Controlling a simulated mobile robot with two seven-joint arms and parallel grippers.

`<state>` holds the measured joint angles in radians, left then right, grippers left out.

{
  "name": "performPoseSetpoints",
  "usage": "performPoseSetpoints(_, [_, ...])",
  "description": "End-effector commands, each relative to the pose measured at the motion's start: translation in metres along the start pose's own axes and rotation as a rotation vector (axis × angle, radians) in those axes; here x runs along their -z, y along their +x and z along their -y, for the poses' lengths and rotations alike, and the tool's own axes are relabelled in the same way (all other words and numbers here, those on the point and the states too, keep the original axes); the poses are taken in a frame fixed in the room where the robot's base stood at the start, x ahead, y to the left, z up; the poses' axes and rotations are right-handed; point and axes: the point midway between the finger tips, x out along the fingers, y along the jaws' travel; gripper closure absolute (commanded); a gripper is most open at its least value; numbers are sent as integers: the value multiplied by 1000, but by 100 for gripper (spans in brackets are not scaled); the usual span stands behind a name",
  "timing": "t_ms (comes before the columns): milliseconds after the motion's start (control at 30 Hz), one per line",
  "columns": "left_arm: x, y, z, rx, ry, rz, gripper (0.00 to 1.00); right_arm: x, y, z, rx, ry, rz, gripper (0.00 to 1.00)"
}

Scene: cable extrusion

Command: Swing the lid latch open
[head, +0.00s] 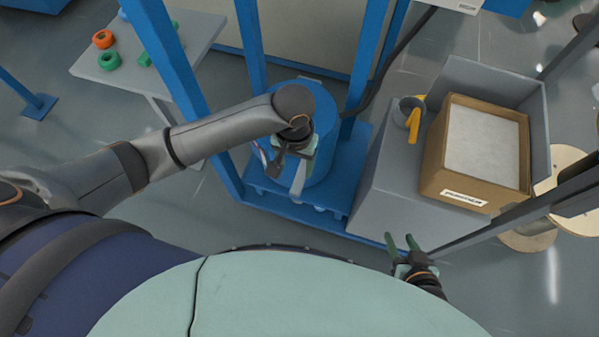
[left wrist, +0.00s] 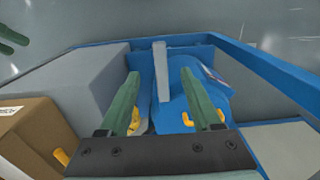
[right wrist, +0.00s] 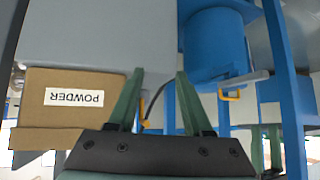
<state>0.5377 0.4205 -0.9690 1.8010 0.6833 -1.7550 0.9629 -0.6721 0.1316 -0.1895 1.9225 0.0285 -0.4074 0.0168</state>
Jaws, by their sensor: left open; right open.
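A blue drum (head: 324,128) stands inside a blue frame; it also shows in the left wrist view (left wrist: 205,100) and the right wrist view (right wrist: 215,45). A light grey bar (left wrist: 160,68), seemingly the lid latch, lies at the drum's edge. It also shows in the head view (head: 298,180) and from the side in the right wrist view (right wrist: 246,78), with a yellow piece (right wrist: 230,97) below. My left gripper (head: 294,156) is open above the drum. The bar appears between its fingers in the left wrist view; I cannot tell contact. My right gripper (head: 400,242) is open and empty, away from the drum.
A grey cabinet (head: 376,190) stands right of the drum. Blue frame posts (head: 172,60) stand close around the drum. A table (head: 95,72) with coloured spools stands at upper left.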

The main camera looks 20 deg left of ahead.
Motion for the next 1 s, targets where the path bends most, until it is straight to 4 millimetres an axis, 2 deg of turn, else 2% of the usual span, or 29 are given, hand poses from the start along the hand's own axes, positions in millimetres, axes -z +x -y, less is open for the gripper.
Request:
performPoseSetpoints(233, [0, 40, 1, 2, -2, 2, 35, -12, 6, 4, 10, 1, 15, 50])
performPoseSetpoints(400, [0, 76, 0, 1, 0, 0, 35, -11, 11, 10, 25, 0, 8, 50])
performPoseSetpoints(600, [0, 108, 0, 0, 0, -1, 35, -8, 19, 13, 34, -5, 2, 50])
performPoseSetpoints(800, [0, 121, 0, -2, 0, -3, 35, -1, 20, 13, 36, -8, -8, 50])
performPoseSetpoints(1000, [0, 122, -1, -3, 1, -3, 35, -2, 20, 14, 37, -9, -5, 50])
